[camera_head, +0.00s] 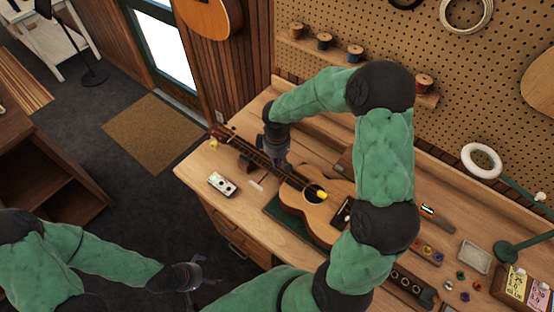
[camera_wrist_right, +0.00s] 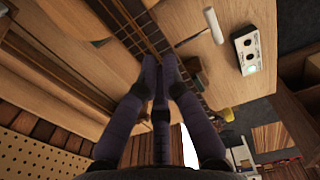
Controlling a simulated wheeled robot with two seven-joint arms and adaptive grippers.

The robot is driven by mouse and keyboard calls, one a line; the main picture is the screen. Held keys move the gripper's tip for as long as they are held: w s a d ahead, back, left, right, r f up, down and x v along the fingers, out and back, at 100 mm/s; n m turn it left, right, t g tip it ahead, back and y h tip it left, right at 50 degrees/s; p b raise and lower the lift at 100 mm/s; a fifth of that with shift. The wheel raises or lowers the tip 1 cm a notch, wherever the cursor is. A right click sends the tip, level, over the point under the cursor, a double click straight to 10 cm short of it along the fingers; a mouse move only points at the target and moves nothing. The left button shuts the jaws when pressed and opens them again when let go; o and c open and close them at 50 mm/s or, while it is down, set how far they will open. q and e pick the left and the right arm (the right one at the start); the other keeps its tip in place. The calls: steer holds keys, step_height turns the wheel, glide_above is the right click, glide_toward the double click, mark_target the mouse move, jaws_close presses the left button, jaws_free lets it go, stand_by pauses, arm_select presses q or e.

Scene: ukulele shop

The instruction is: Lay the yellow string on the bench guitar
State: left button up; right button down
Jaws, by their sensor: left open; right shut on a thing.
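The bench guitar (camera_head: 316,216) lies on the workbench, its neck pointing to the back left. A yellow piece (camera_head: 322,194) shows at its sound hole, and another yellow piece (camera_head: 213,142) is beyond the headstock; it also shows in the right wrist view (camera_wrist_right: 226,113). They look like ends of the yellow string, whose thin middle I cannot make out. My right gripper (camera_head: 280,163) is over the neck. Its fingers (camera_wrist_right: 163,62) are closed together over the frets, and what they hold is hidden. My left gripper (camera_head: 203,272) is open and empty, off the bench's front.
A white box with knobs (camera_head: 222,184) and a small white stick (camera_head: 256,186) lie in front of the neck. A green mat (camera_head: 287,221) is under the guitar. Coloured pots, a metal tray (camera_head: 474,257) and a green lamp (camera_head: 515,252) stand to the right. Spools line the back shelf.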

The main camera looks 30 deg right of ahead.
mark_target(277, 175)
steer(key=shift+f+b, duration=2.05)
steer(key=shift+f, duration=0.9)
steer(key=c, duration=1)
jaws_free()
steer(key=shift+c, duration=0.2)
steer(key=shift+r, duration=0.15)
steer(key=shift+r+p, duration=2.35)
steer(key=shift+r, duration=1.05)
steer(key=shift+a+f, duration=0.1)
